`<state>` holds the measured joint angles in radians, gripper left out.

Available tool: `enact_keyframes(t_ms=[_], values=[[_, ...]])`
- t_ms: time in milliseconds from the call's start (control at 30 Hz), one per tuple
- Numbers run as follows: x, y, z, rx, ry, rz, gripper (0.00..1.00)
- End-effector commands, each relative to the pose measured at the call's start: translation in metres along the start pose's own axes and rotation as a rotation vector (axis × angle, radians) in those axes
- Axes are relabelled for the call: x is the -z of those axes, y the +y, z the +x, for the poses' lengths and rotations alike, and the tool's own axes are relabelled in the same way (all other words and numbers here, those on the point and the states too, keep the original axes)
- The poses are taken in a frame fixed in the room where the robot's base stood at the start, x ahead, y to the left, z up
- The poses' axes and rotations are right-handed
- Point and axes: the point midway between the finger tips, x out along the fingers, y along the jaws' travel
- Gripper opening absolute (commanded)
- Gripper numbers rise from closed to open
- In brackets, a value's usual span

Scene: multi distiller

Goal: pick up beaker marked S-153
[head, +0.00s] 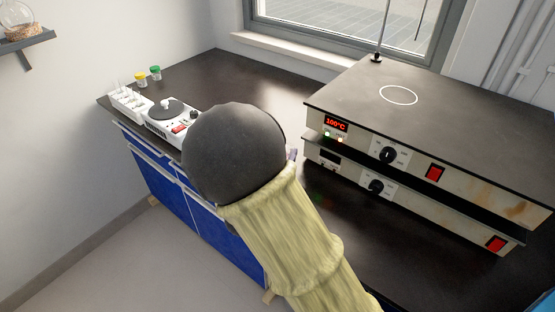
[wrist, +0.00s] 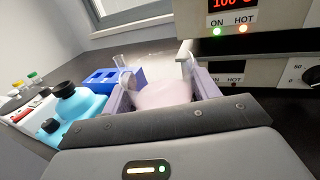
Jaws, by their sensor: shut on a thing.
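In the wrist view my gripper (wrist: 163,84) has its two pale purple fingers on either side of a pinkish, see-through vessel, which looks like the beaker (wrist: 162,95). The gripper is shut on it. No marking such as S-153 can be read on it, and its lower part is hidden behind the gripper body. In the head view my arm hides the beaker and nearly all of the gripper; only a small purple bit shows beside the dark round joint.
Stacked hot plates (head: 388,155), the upper reading 100°C, stand close on the right. In the wrist view, a light-blue bottle (wrist: 78,106) and a blue rack (wrist: 98,77) stand left. A white device (head: 172,118) and small capped jars (head: 148,77) sit farther left on the dark bench (head: 225,72).

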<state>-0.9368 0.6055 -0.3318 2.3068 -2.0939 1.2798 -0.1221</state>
Motion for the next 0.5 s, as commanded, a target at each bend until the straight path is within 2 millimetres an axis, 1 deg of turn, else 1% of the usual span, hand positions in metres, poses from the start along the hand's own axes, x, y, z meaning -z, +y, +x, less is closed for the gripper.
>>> enact_keyframes(t_ms=[33, 200, 500], values=[[-0.007, 0.000, 0.000, 0.000, -0.003, 0.003, 0.28], [-0.023, 0.000, 0.000, 0.000, -0.003, 0.002, 0.28], [-0.041, 0.000, 0.000, 0.000, -0.002, 0.002, 0.28]])
